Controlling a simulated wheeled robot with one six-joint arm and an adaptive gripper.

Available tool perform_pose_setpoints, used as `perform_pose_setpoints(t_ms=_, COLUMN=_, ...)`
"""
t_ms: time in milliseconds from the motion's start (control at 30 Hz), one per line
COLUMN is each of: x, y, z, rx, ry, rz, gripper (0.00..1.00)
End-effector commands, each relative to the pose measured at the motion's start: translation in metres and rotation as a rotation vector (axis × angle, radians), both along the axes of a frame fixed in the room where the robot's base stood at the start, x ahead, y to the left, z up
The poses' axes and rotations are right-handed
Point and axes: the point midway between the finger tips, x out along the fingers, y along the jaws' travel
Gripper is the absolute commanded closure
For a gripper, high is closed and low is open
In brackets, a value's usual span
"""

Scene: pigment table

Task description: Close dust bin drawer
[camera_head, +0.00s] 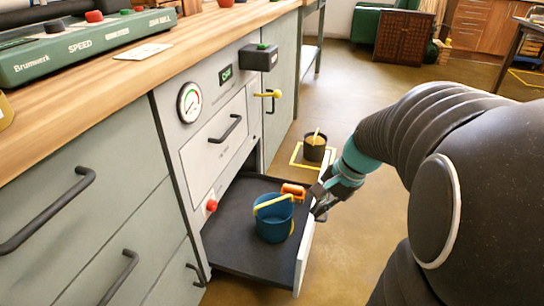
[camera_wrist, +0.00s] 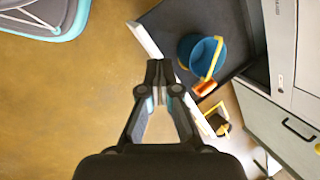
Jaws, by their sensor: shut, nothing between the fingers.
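The dust bin drawer (camera_head: 235,248) is pulled out from the lower cabinet, with a dark flat inside and a pale front panel (camera_head: 304,262). A blue bucket (camera_head: 273,222) with a yellow handle stands in it, and an orange item (camera_head: 293,190) is at its far corner. My gripper (camera_head: 318,205) is shut and empty, at the outer side of the drawer's front panel near its far end. In the wrist view my shut fingertips (camera_wrist: 158,64) are close to the front panel (camera_wrist: 145,40); I cannot tell whether they touch it.
A dark bucket (camera_head: 314,148) stands on the floor in a yellow-marked square beyond the drawer. The cabinet has a closed upper drawer (camera_head: 222,138), a gauge (camera_head: 190,103) and a red knob (camera_head: 211,205). The wooden counter (camera_head: 110,85) runs above. Floor in front of the drawer is open.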

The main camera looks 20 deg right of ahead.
Motion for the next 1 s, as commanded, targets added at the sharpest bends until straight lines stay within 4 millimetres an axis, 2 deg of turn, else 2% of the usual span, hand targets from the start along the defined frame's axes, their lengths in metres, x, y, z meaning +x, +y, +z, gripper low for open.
perform_pose_setpoints(t_ms=33, x=0.007, y=-0.016, z=-0.012, rx=0.058, ry=0.037, rz=-0.091, gripper=1.00)
perform_pose_setpoints(t_ms=200, x=0.025, y=-0.064, z=-0.046, rx=0.251, ry=0.129, rz=-0.382, gripper=1.00)
perform_pose_setpoints(t_ms=400, x=0.034, y=-0.121, z=-0.086, rx=0.460, ry=0.213, rz=-0.685, gripper=1.00)
perform_pose_setpoints(t_ms=500, x=0.034, y=-0.142, z=-0.101, rx=0.537, ry=0.239, rz=-0.789, gripper=1.00)
perform_pose_setpoints(t_ms=600, x=0.034, y=-0.156, z=-0.110, rx=0.587, ry=0.253, rz=-0.856, gripper=1.00)
perform_pose_setpoints(t_ms=733, x=0.035, y=-0.163, z=-0.117, rx=0.617, ry=0.263, rz=-0.894, gripper=1.00)
perform_pose_setpoints(t_ms=1000, x=0.048, y=-0.143, z=-0.142, rx=0.620, ry=0.267, rz=-0.893, gripper=1.00)
